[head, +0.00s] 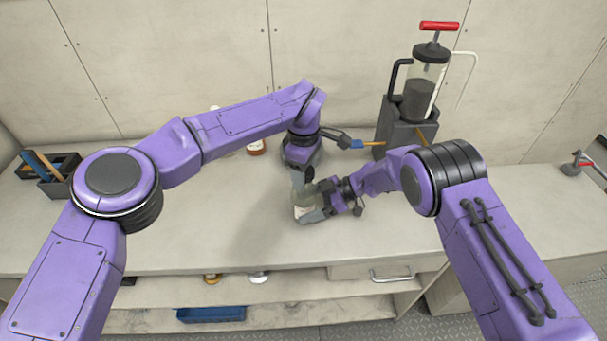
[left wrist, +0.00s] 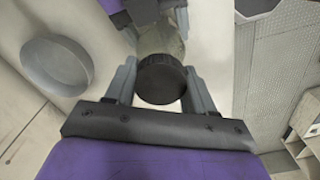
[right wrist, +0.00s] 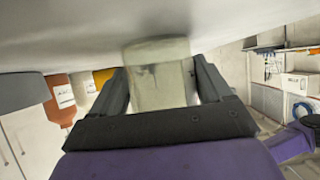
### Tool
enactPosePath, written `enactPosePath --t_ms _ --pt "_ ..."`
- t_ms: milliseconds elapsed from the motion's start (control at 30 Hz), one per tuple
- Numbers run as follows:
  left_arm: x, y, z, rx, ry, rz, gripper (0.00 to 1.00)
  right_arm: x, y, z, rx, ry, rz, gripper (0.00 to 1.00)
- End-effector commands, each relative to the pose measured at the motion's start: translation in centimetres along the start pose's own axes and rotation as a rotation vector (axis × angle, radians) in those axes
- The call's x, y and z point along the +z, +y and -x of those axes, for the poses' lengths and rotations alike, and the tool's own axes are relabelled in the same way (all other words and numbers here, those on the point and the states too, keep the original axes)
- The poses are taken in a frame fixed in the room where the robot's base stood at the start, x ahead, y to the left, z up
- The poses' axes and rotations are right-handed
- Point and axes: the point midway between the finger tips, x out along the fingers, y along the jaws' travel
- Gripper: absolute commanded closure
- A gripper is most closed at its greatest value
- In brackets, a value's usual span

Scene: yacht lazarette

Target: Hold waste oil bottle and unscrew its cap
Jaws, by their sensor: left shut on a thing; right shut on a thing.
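The waste oil bottle (head: 304,212) is a small, translucent greenish bottle with a pale label. It stands on the bench and also shows in the right wrist view (right wrist: 160,88). My right gripper (head: 318,208) is shut around its body from the side, with one finger on each side in the right wrist view (right wrist: 162,90). The bottle's cap is black, round and ribbed, and shows in the left wrist view (left wrist: 161,82). My left gripper (head: 303,182) is above the bottle, its fingers shut on the cap (left wrist: 160,92). The head view hides the cap behind the gripper.
A pump with a red handle (head: 428,80) stands behind right. A brown bottle (head: 256,147) is partly hidden behind my left arm. A tool box (head: 45,180) sits at far left. A blue tray (head: 210,314) is on the shelf below. The bench's front left is clear.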

Motion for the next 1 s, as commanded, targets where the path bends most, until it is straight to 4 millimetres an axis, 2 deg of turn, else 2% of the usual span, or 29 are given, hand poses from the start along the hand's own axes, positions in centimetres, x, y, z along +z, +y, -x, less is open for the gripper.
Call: enactPosePath --t_ms 267,633,867,900,933,1000 --pt "0.0 0.0 0.8 0.001 0.000 0.000 0.88 0.0 0.0 0.0 0.000 0.000 0.000 0.77" --pt "0.0 0.0 4.1 0.002 0.000 -0.001 0.88 0.0 0.0 0.0 0.000 0.000 0.000 0.77" --pt "0.0 0.0 4.3 -0.001 -0.001 0.000 0.88 0.0 0.0 0.0 0.000 0.000 0.000 0.77" --pt "0.0 0.0 4.3 0.000 -0.001 0.000 0.88 0.0 0.0 0.0 0.000 0.000 0.000 0.09" --pt "0.0 0.0 4.3 0.000 -0.001 0.000 0.88 0.0 0.0 0.0 0.000 0.000 0.000 0.00" --pt "0.0 0.0 4.3 0.000 -0.001 -0.001 0.88 0.0 0.0 0.0 0.000 0.000 0.000 0.00"
